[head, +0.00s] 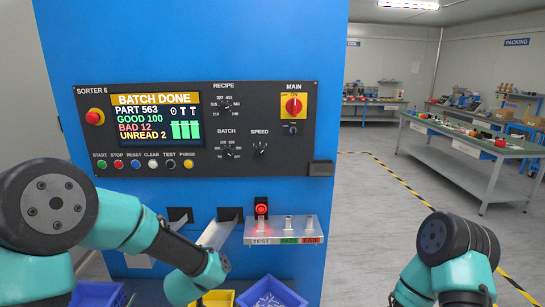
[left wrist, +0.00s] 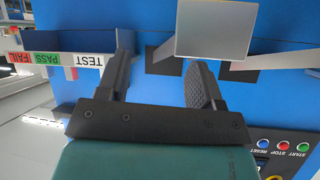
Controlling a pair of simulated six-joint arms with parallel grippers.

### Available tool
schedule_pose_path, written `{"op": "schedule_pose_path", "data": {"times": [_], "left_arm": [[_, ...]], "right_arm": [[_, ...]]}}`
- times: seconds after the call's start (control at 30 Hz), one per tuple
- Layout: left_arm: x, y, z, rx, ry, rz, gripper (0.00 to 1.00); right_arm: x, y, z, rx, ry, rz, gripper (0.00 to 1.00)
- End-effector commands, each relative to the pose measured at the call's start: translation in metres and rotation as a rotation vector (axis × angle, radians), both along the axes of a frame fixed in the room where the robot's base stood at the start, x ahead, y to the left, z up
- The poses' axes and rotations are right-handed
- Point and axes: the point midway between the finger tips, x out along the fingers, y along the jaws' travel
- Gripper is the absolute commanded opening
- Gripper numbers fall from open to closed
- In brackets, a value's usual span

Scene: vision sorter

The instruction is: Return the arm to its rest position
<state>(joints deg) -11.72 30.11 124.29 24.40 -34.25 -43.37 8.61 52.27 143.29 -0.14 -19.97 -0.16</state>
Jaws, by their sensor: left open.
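My left arm (head: 150,245) reaches in from the left, in front of the blue sorter machine (head: 210,50), and bends down near the chutes. Its gripper is hard to make out in the head view. In the left wrist view my left gripper (left wrist: 162,70) is open, with two dark fingers apart and nothing between them. That view shows the machine upside down. My right arm (head: 450,260) is folded at the lower right; its gripper is out of frame.
The TEST/PASS/FAIL tray (head: 300,231) juts from the machine beside a metal chute (head: 215,234). Blue bins (head: 272,293) and a yellow bin (head: 218,298) sit below. The screen (head: 155,116) reads BATCH DONE. Open floor and a workbench (head: 480,150) lie at right.

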Motion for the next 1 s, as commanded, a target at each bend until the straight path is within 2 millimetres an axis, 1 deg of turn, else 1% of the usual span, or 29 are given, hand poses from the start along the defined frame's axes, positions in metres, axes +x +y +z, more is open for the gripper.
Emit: {"op": "schedule_pose_path", "data": {"times": [0.03, 0.07, 0.1, 0.17, 0.2, 0.27, 0.3, 0.37, 0.4, 0.47, 0.5, 0.6, 0.7, 0.8, 1.0], "left_arm": [[-0.011, 0.006, -0.031, -0.020, 0.071, 0.001, 0.60], [-0.018, 0.009, -0.047, -0.036, 0.112, 0.004, 0.60], [-0.028, 0.013, -0.069, -0.059, 0.166, 0.009, 0.60], [-0.046, 0.018, -0.099, -0.092, 0.250, 0.018, 0.60], [-0.059, 0.021, -0.119, -0.114, 0.307, 0.024, 0.60], [-0.079, 0.026, -0.148, -0.149, 0.394, 0.039, 0.60], [-0.095, 0.030, -0.166, -0.174, 0.455, 0.051, 0.60], [-0.119, 0.034, -0.192, -0.211, 0.546, 0.070, 0.60], [-0.136, 0.036, -0.208, -0.234, 0.608, 0.085, 0.60], [-0.164, 0.039, -0.230, -0.272, 0.702, 0.110, 0.60], [-0.182, 0.040, -0.243, -0.296, 0.763, 0.128, 0.60], [-0.222, 0.043, -0.267, -0.346, 0.893, 0.169, 0.60], [-0.249, 0.043, -0.280, -0.379, 0.981, 0.199, 0.60], [-0.261, 0.043, -0.285, -0.393, 1.018, 0.212, 0.60], [-0.262, 0.042, -0.285, -0.395, 1.022, 0.215, 0.60]], "right_arm": [[0.000, 0.000, 0.000, 0.000, 0.000, 0.000, 0.45], [0.000, 0.000, 0.000, 0.000, 0.000, 0.000, 0.45], [0.000, 0.000, 0.000, 0.000, 0.000, 0.000, 0.45], [0.000, 0.000, 0.000, 0.000, 0.000, 0.000, 0.45], [0.000, 0.000, 0.000, 0.000, 0.000, 0.000, 0.45], [0.000, 0.000, 0.000, 0.000, 0.000, 0.000, 0.45], [0.000, 0.000, 0.000, 0.000, 0.000, 0.000, 0.45], [0.000, 0.000, 0.000, 0.000, 0.000, 0.000, 0.45], [0.000, 0.000, 0.000, 0.000, 0.000, 0.000, 0.45], [0.000, 0.000, 0.000, 0.000, 0.000, 0.000, 0.45], [0.000, 0.000, 0.000, 0.000, 0.000, 0.000, 0.45], [0.000, 0.000, 0.000, 0.000, 0.000, 0.000, 0.45], [0.000, 0.000, 0.000, 0.000, 0.000, 0.000, 0.45], [0.000, 0.000, 0.000, 0.000, 0.000, 0.000, 0.45], [0.000, 0.000, 0.000, 0.000, 0.000, 0.000, 0.45]]}}
